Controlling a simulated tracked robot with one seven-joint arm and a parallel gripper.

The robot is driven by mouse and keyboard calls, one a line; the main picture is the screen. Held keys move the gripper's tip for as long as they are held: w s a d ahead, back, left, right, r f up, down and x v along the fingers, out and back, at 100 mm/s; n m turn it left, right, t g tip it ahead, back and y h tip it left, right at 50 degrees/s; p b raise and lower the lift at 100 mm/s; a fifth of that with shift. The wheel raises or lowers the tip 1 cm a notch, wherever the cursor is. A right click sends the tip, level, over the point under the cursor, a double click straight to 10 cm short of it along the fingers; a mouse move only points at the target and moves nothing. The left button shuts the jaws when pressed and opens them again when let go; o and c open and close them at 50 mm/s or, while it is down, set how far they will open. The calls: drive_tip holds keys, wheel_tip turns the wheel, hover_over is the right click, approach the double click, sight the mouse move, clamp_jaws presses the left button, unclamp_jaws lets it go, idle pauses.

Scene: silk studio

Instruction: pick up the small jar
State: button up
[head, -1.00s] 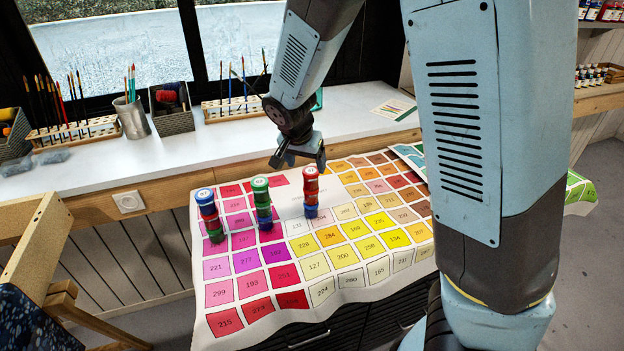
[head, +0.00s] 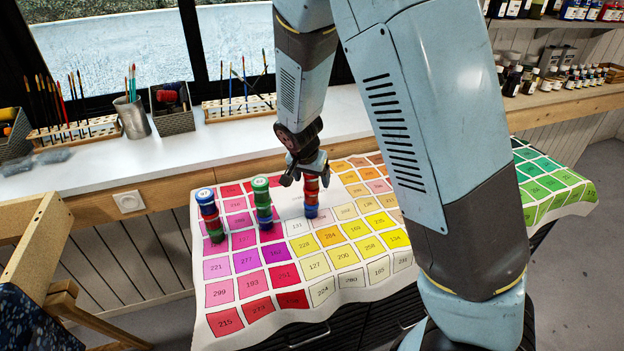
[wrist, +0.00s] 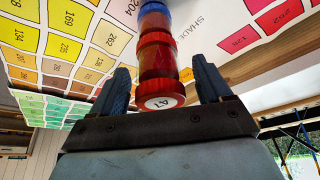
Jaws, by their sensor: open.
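Three stacks of small jars stand on the colour chart cloth (head: 325,292). The right stack (head: 311,200) has red jars above a blue one. In the wrist view its top jar (wrist: 161,91) has a red lid with a white label. My gripper (head: 305,178) is open at the top of this stack, pointing down, with one finger on each side of the top jar; contact cannot be told. The middle stack (head: 263,205) has a green top, and the left stack (head: 209,214) has a white and blue top.
A white counter (head: 110,165) runs behind the cloth, with brush racks (head: 75,133), a metal cup (head: 132,118) and a basket (head: 172,108) on it. Shelves of bottles (head: 560,75) are at the right. The front of the cloth is clear.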

drive_tip(key=c, duration=1.1)
